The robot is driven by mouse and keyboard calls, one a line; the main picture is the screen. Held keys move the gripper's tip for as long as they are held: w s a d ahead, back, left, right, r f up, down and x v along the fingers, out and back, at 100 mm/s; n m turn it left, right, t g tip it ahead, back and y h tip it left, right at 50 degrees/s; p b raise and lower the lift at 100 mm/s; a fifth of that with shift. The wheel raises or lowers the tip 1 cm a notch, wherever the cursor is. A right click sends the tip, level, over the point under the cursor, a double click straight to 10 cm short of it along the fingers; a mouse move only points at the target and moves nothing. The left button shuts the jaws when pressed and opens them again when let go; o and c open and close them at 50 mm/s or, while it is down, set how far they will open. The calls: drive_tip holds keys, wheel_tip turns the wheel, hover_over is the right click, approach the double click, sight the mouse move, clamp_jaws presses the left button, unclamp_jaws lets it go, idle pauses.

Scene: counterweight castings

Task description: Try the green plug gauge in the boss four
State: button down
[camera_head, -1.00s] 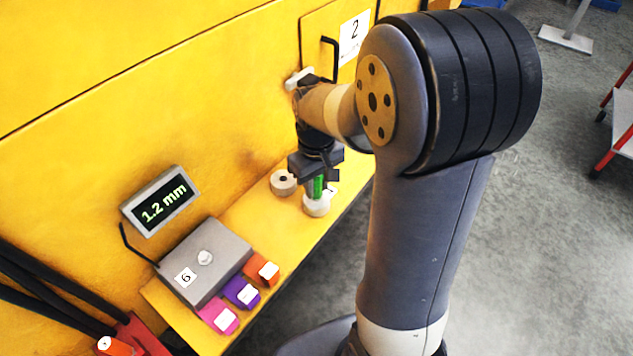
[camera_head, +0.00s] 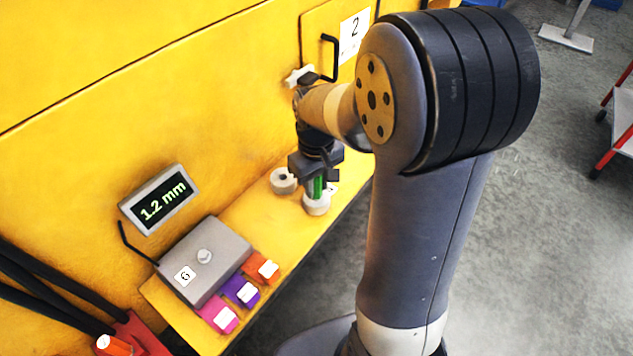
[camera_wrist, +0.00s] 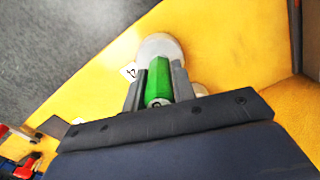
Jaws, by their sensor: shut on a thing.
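The green plug gauge (camera_head: 317,187) is upright between the jaws of my gripper (camera_head: 316,178), which is shut on it. In the wrist view the green gauge (camera_wrist: 158,82) shows between the two fingers (camera_wrist: 157,90). Its lower end meets the pale round boss (camera_head: 317,206), which also shows in the wrist view (camera_wrist: 160,46) beside a label reading 4 (camera_wrist: 130,71). I cannot tell whether the tip is in the bore or only on top, since the fingers and gauge hide it.
A second pale boss (camera_head: 283,181) with a dark hole stands just left on the yellow ledge (camera_head: 260,220). A grey box (camera_head: 205,262) labelled 6, a display (camera_head: 160,199) reading 1.2 mm, and orange, purple and pink blocks (camera_head: 241,291) are nearer. The ledge's right edge drops to the floor.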

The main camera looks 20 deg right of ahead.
drive_tip(key=c, duration=1.1)
unclamp_jaws()
wheel_tip(320, 180, up, 11)
drive_tip(key=shift+r+p, duration=0.1)
drive_tip(key=shift+p, duration=0.25)
wheel_tip(320, 180, up, 12)
drive_tip(key=p, duration=1.1)
drive_tip(key=shift+f, duration=0.2)
